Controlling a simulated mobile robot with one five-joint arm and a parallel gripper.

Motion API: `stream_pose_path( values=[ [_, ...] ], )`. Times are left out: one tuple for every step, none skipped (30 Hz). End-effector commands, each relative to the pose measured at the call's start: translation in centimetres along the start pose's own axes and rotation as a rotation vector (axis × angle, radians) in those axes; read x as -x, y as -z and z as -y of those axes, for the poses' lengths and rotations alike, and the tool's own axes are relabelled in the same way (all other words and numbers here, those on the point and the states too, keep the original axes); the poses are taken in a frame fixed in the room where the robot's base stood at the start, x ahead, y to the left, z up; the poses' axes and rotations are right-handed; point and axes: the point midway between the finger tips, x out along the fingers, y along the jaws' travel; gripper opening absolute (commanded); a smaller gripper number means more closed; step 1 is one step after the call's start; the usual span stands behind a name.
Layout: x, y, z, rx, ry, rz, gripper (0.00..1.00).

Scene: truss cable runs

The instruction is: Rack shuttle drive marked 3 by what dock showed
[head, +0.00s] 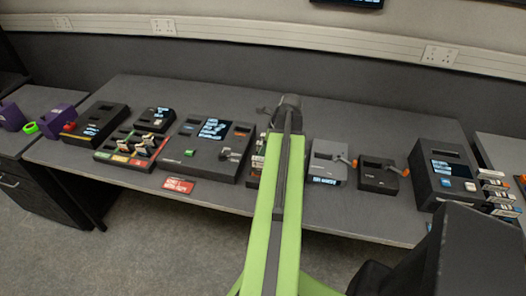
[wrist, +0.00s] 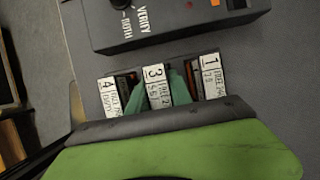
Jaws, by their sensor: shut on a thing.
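In the wrist view, the shuttle drive marked 3 (wrist: 156,88) stands in the middle of a row, between a drive marked 4 (wrist: 111,96) on the left and a drive marked 1 (wrist: 210,76) on the right. My gripper (wrist: 160,92) is shut on drive 3, with a teal finger on each side. The drives' lower parts are hidden. In the head view, my arm hides my gripper and most of this row. The dark dock (head: 182,146) with a lit screen (head: 214,129) stands left of my arm; its text is too small to read.
A rack with red, yellow and green labels (head: 118,158) holds several drives at the left. A red card (head: 178,185) lies before the dock. A box with a screen (head: 448,172) is farther right.

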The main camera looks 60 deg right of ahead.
Motion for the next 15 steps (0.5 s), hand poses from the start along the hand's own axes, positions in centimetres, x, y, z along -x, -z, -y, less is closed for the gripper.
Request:
stream_pose_path(
  values=[
    [0.02, -0.01, 0.0, 0.0, 0.0, 0.0, 0.0],
    [0.02, -0.01, 0.0, 0.0, 0.0, 0.0, 0.0],
    [0.02, -0.01, 0.0, 0.0, 0.0, 0.0, 0.0],
    [0.02, -0.01, 0.0, 0.0, 0.0, 0.0, 0.0],
    [0.02, 0.0, 0.0, 0.0, 0.0, 0.0, 0.0],
    [0.0, 0.0, 0.0, 0.0, 0.0, 0.0, 0.0],
    [-0.03, 0.02, 0.01, 0.0, 0.0, 0.0, 0.0],
    [-0.07, 0.04, 0.01, 0.0, 0.0, 0.0, 0.0],
    [-0.14, 0.07, 0.01, 0.0, 0.0, 0.0, 0.0],
    [-0.21, 0.1, 0.0, 0.0, 0.0, 0.0, 0.0],
    [-0.29, 0.13, 0.01, 0.0, 0.0, 0.0, 0.0],
    [-0.39, 0.17, 0.01, 0.0, 0.0, 0.0, 0.0],
    [-0.47, 0.21, 0.01, 0.0, 0.0, 0.0, 0.0],
    [-0.55, 0.24, 0.01, 0.0, 0.0, 0.0, 0.0],
    [-0.64, 0.28, 0.01, 0.0, 0.0, 0.0, 0.0]
  ],
)
